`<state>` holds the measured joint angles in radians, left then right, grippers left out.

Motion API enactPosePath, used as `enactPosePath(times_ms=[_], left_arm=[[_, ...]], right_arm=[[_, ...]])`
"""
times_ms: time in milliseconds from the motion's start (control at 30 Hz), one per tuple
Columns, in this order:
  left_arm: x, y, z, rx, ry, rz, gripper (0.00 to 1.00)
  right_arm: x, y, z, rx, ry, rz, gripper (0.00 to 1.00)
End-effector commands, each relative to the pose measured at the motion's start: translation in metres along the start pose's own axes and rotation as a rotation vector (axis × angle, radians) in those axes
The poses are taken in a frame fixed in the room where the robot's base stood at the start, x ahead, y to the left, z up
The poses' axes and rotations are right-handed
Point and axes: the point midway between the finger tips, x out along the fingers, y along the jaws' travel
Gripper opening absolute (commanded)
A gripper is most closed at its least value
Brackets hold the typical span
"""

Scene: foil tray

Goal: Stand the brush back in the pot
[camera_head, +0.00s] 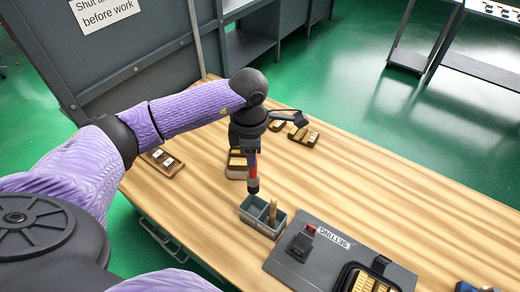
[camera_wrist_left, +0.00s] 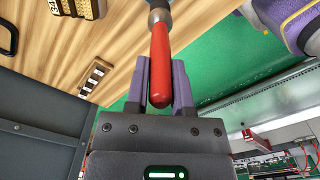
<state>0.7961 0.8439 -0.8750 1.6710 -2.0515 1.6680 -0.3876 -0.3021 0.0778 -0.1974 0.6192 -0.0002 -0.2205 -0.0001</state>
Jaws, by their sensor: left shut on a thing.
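The brush (camera_head: 253,167) has a red handle and a dark lower end. It hangs upright, lower end down, in my left gripper (camera_head: 252,150). In the left wrist view the red handle (camera_wrist_left: 160,62) sits between the two purple-grey fingers (camera_wrist_left: 161,82). The pot (camera_head: 262,230) is a grey-green box with two compartments on the table. The brush's lower end is above the pot's back left part; I cannot tell whether it touches the rim. A brown wooden stick (camera_head: 272,211) stands in the right compartment. My right gripper is not in view.
A dark plate (camera_head: 325,252) with a red-topped switch (camera_head: 303,241) lies right of the pot. Small blocks with gold pieces (camera_head: 303,135) lie behind the gripper. A wooden holder (camera_head: 163,162) is at the left edge. The table's right side (camera_head: 420,200) is mostly clear.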

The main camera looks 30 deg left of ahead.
Motion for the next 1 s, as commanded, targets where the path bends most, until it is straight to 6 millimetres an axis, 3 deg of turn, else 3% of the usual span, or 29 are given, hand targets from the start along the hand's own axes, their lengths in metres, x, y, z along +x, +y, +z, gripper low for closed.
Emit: enactPosePath(times_ms=[267,1000], left_arm=[[0.032,-0.001,0.0,0.005,0.001,-0.001,0.0],[0.136,0.0,0.001,0.007,0.0,-0.001,0.0]], right_arm=[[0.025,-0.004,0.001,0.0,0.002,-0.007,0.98],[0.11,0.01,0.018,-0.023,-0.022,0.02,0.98]])
